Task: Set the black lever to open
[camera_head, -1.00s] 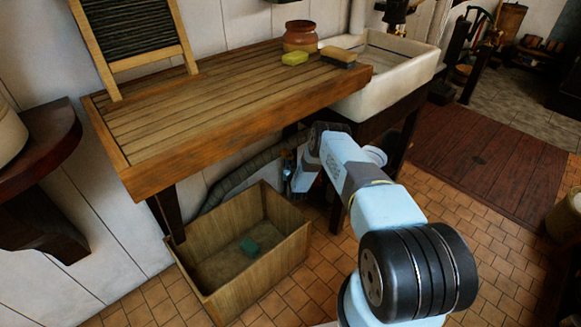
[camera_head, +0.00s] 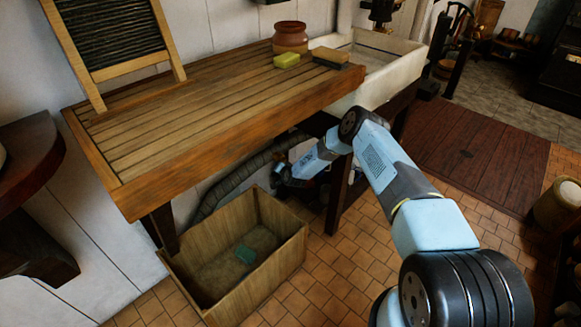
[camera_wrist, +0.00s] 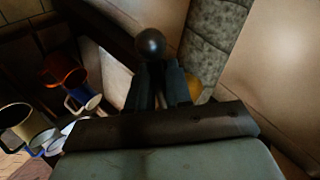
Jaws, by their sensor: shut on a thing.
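A black ball knob (camera_wrist: 150,43), seemingly the top of the black lever, sticks out just past my fingertips in the wrist view. My gripper (camera_wrist: 158,82) is shut on the lever's thin stem just below the knob. The rest of the lever is hidden by the fingers and the gripper body. In the head view my gripper (camera_head: 281,173) reaches under the wooden draining board (camera_head: 215,95), beside the grey ribbed hose (camera_head: 232,182). The lever is too small and hidden to make out there, and I cannot tell its setting.
A table leg (camera_head: 338,190) is close to my arm. The white sink (camera_head: 372,62) is at the right. Several mugs, one orange-red (camera_wrist: 64,72), show left in the wrist view.

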